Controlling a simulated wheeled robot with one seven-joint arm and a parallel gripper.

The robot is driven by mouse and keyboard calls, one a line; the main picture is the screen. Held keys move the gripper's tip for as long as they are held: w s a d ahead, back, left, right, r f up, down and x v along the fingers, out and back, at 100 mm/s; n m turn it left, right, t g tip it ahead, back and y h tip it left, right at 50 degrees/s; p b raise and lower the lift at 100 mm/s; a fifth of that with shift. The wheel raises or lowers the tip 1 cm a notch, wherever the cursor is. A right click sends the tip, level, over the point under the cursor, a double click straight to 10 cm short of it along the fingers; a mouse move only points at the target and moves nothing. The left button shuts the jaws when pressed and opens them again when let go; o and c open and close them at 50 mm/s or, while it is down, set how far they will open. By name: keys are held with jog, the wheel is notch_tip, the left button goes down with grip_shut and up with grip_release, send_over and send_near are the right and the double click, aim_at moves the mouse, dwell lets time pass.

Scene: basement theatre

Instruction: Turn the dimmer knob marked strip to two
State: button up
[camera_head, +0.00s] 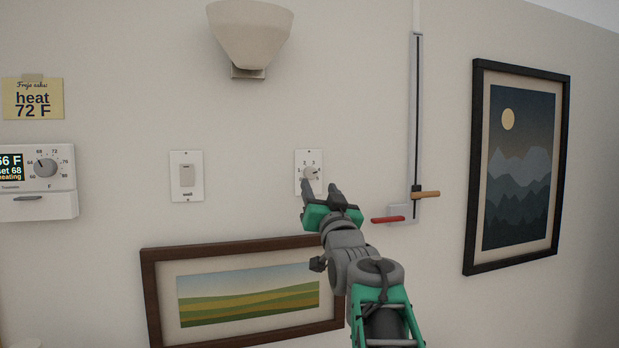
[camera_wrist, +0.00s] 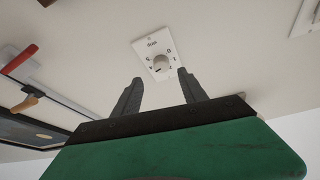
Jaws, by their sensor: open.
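The dimmer knob (camera_head: 310,173) is a small round light-grey dial on a white wall plate (camera_head: 300,157) with numbers around it. In the wrist view the knob (camera_wrist: 160,64) shows beyond my fingertips, with a dark pointer mark on it and a small label, seemingly "strip", on the plate. The exact number it points to is too small to tell. My gripper (camera_head: 320,188) is open and empty, just in front of and below the plate. In the wrist view its two fingers (camera_wrist: 159,80) are spread apart with the knob roughly between and beyond them, not touching it.
A switch plate (camera_head: 187,176) is left of the dimmer, with a thermostat (camera_head: 38,182) farther left. A slider track with an orange handle (camera_head: 425,195) and red handle (camera_head: 388,219) is to the right. A landscape picture (camera_head: 240,245) hangs below and a mountain picture (camera_head: 517,165) at right.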

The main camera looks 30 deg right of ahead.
aim_at(312, 175)
jog(key=p+x, duration=0.1)
jog(key=x, duration=0.2)
jog(key=p+x, duration=0.1)
jog(key=x, duration=0.2)
jog(key=shift+a+f, duration=0.1)
jog(key=shift+a, duration=0.15)
grip_shut()
